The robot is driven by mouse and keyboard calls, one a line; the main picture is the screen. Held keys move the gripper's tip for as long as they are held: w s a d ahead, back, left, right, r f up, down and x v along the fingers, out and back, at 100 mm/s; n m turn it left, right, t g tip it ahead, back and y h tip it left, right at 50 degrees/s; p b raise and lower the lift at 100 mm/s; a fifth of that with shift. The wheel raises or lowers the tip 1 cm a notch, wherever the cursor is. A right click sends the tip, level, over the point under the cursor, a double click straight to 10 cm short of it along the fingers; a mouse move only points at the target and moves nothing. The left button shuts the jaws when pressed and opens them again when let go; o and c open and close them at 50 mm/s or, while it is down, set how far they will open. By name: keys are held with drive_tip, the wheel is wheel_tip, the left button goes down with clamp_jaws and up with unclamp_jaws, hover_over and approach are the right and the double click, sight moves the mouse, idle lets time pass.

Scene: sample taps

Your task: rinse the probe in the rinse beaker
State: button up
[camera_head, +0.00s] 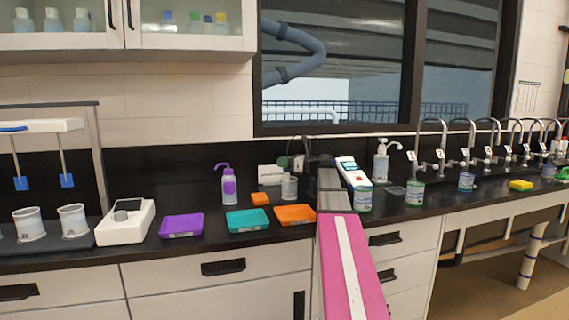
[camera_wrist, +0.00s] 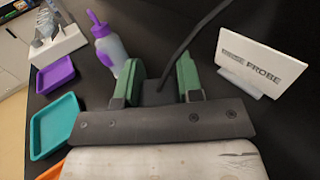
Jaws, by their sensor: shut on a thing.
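In the wrist view my gripper (camera_wrist: 162,88) has its two green-padded fingers closed on a dark item between them, which I take to be the probe. A dark thin rod or cable (camera_wrist: 200,35) runs from there to the upper right. In the head view my arm reaches to the back of the bench, where the fingers are hard to make out. A small clear vessel (camera_head: 289,187), perhaps the rinse beaker, stands left of my arm. I cannot see the beaker in the wrist view, nor tell whether the probe is in it. A white sign reading "RINSE PROBE" (camera_wrist: 249,68) stands right of the fingers.
A purple-capped squeeze bottle (camera_head: 229,185) stands left of the sign. Purple (camera_head: 181,225), teal (camera_head: 247,220) and orange (camera_head: 295,214) trays lie along the front. Taps line the right.

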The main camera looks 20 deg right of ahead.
drive_tip(key=shift+s+d, duration=0.4)
drive_tip(key=shift+s, duration=0.05)
drive_tip(key=shift+w, duration=0.45)
drive_tip(key=shift+r, duration=0.15)
idle(0.7)
drive_tip(key=shift+r, duration=4.7)
